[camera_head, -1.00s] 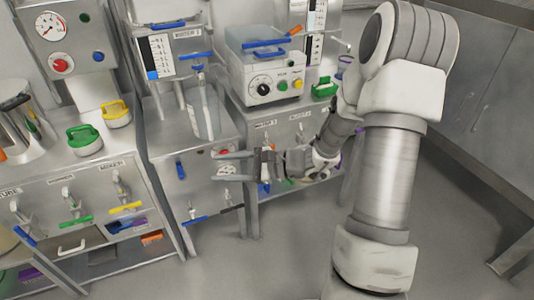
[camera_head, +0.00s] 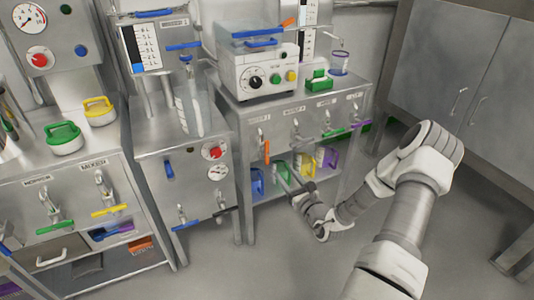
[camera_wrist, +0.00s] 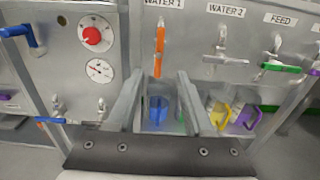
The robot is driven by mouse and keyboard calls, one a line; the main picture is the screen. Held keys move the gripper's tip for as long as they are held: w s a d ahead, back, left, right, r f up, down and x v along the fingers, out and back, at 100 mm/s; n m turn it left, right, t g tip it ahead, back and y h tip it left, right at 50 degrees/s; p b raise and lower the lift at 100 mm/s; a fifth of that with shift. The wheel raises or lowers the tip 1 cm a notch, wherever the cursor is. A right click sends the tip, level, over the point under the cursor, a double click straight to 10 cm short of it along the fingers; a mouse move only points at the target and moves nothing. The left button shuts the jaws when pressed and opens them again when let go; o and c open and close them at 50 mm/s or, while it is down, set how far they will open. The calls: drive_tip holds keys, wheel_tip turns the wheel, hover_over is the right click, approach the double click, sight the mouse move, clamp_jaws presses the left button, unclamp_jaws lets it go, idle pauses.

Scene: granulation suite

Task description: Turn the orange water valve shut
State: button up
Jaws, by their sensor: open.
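The orange water valve (camera_head: 267,151) is on the front of the steel bench, under the label WATER 1. Its orange handle also shows in the wrist view (camera_wrist: 160,50), hanging near vertical below its tap. My gripper (camera_wrist: 158,92) is open and empty, with its two fingers spread below the handle in the picture and nothing between them touching. In the head view my gripper (camera_head: 284,174) is in front of the bench's lower shelf, below and right of the orange handle, and its fingers are small and partly blended with the background.
The WATER 2 valve (camera_wrist: 220,62) and green FEED valve (camera_wrist: 282,66) stand right of the orange one. A panel with a red knob (camera_wrist: 92,36) is at left. Blue (camera_wrist: 157,110) and yellow (camera_wrist: 220,114) containers sit on the lower shelf. Floor before the bench is clear.

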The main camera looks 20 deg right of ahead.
sight(268, 152)
drive_tip(key=w+b, duration=0.1)
drive_tip(key=w, duration=0.3)
drive_tip(key=w+b, duration=0.1)
drive_tip(key=w, duration=0.4)
drive_tip(key=w+b, duration=0.2)
drive_tip(key=w, duration=0.2)
drive_tip(key=shift+w+a+f, duration=0.1)
drive_tip(key=shift+w+a, duration=0.15)
drive_tip(key=shift+a, duration=0.05)
drive_tip(key=shift+w, duration=0.65)
clamp_jaws()
